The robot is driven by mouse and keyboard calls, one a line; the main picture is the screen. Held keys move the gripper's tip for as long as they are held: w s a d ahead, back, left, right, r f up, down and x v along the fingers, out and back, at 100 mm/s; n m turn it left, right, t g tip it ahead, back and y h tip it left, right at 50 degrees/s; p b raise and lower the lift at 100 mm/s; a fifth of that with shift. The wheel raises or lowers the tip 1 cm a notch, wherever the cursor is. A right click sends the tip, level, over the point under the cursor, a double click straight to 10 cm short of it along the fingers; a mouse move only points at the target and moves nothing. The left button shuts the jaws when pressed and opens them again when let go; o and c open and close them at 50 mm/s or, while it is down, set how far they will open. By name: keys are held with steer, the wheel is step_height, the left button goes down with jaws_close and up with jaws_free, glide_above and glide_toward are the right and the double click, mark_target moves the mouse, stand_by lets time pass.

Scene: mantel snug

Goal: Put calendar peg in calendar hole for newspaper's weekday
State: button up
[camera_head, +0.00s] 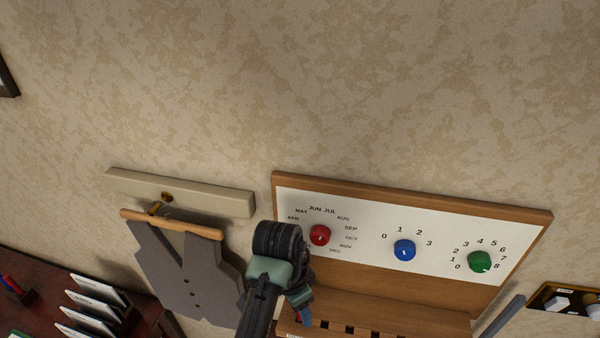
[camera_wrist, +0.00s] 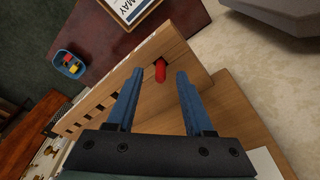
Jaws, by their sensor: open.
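The wooden calendar (camera_head: 412,193) hangs on the wall, with a white face and red, blue and green knobs. Below the face is a ledge (camera_head: 385,318) with a row of dark square holes; the row also shows in the wrist view (camera_wrist: 97,110). A red peg (camera_wrist: 160,71) shows at the right end of that row, at a dark hole. How deep it sits I cannot tell. My gripper (camera_wrist: 156,85) is open, with its blue fingertips on either side of the peg and apart from it. In the head view my arm hides part of the calendar. I recognise no newspaper.
A grey coat-like thing (camera_head: 190,275) hangs on a wall rail (camera_head: 180,192) left of the calendar. White cards (camera_head: 88,322) stand on a dark table.

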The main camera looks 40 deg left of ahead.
step_height(320, 180, down, 2)
steer(key=shift+w+f, duration=0.1)
steer(key=shift+w, duration=0.05)
jaws_close()
steer(key=shift+r, duration=0.2)
